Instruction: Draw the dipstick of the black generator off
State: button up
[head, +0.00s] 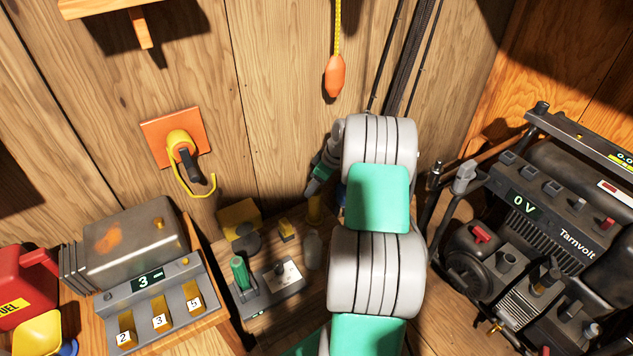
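The black generator (545,232), marked "Tarnvolt" and showing "0 V", stands at the right of the head view. A dark-topped fitting with a yellowish part (546,282) sits low on its front; I cannot tell whether this is the dipstick. Several other knobs and caps crowd the same area. My gripper (317,184) is left of my arm in the middle, pointing down-left, well apart from the generator. It is small and partly hidden by my arm, so its opening is unclear. No held object can be made out.
A workbench at left bears a metal tank (128,243), a numbered key unit (152,305) and a red fuel can (22,285). A green-handled lever unit (268,290) stands lower centre. An orange float (335,77) hangs at the wall. A grey nozzle-like part (465,175) rises beside the generator.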

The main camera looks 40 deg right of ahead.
jog(key=b+x, duration=0.1)
jog(key=x, duration=0.3)
jog(key=shift+w+a+f, duration=0.1)
jog(key=shift+w+f, duration=0.05)
jog(key=shift+f, duration=0.15)
jog(key=shift+c, duration=0.3)
jog(key=c, duration=1.3)
jog(key=shift+r+p, duration=4.9)
jog(key=shift+r, duration=2.9)
